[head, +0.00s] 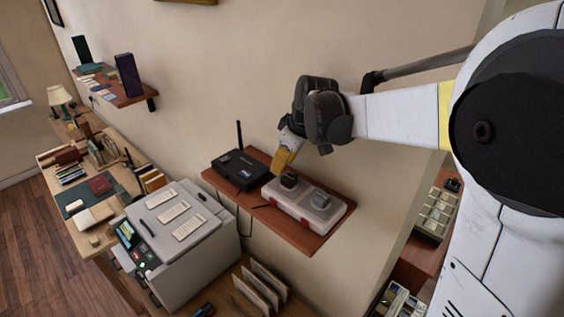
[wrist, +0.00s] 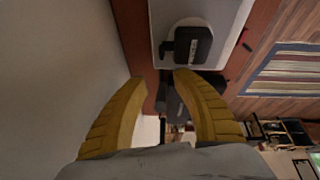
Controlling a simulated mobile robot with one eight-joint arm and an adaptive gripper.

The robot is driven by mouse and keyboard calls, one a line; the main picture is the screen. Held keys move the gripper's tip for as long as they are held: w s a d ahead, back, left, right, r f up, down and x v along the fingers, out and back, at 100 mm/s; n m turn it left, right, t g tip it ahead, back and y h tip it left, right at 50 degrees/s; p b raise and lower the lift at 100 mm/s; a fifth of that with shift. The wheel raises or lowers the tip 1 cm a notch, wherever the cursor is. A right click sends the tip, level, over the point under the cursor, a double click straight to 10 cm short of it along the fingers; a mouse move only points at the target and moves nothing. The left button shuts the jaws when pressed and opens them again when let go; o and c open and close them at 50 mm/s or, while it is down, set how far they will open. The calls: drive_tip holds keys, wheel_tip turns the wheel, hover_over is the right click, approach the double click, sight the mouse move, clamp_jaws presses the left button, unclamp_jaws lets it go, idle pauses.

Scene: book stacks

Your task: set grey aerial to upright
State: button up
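A black router (head: 240,170) lies on the left part of a reddish-brown wall shelf (head: 312,244). One dark, thin aerial (head: 239,135) stands upright at its back left corner. I cannot make out a separate grey aerial; my gripper may hide it. My gripper (head: 279,169), with yellow fingers, is just above the router's right end, near the clear box. In the wrist view its fingers stand apart with a gap between the tips, and I see nothing clearly held. Part of the dark router (wrist: 178,100) shows behind and between the fingers.
A thin dark stick (head: 261,206) lies at the shelf's front edge. The wall is close behind. A grey printer (head: 185,255) stands below left.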

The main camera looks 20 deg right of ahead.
drive_tip(key=shift+s, duration=0.15)
clamp_jaws()
drive_tip(key=shift+w+r+g, duration=0.2)
drive_tip(key=shift+g, duration=0.1)
idle(0.3)
drive_tip(key=g+h, duration=0.1)
drive_tip(key=w+r+g, duration=0.1)
drive_tip(key=shift+a+g+h, duration=0.3)
drive_tip(key=shift+a+h, duration=0.1)
drive_tip(key=c, duration=0.6)
unclamp_jaws()
drive_tip(key=shift+w, duration=0.1)
drive_tip(key=o, duration=0.6)
drive_tip(key=shift+w+f, duration=0.1)
drive_tip(key=shift+s, duration=0.25)
drive_tip(key=shift+w+r, duration=0.1)
drive_tip(key=shift+r, duration=0.3)
wheel_tip(320, 180, up, 12)
drive_tip(key=s, duration=0.1)
drive_tip(key=shift+s+f, duration=0.15)
drive_tip(key=shift+f, duration=0.1)
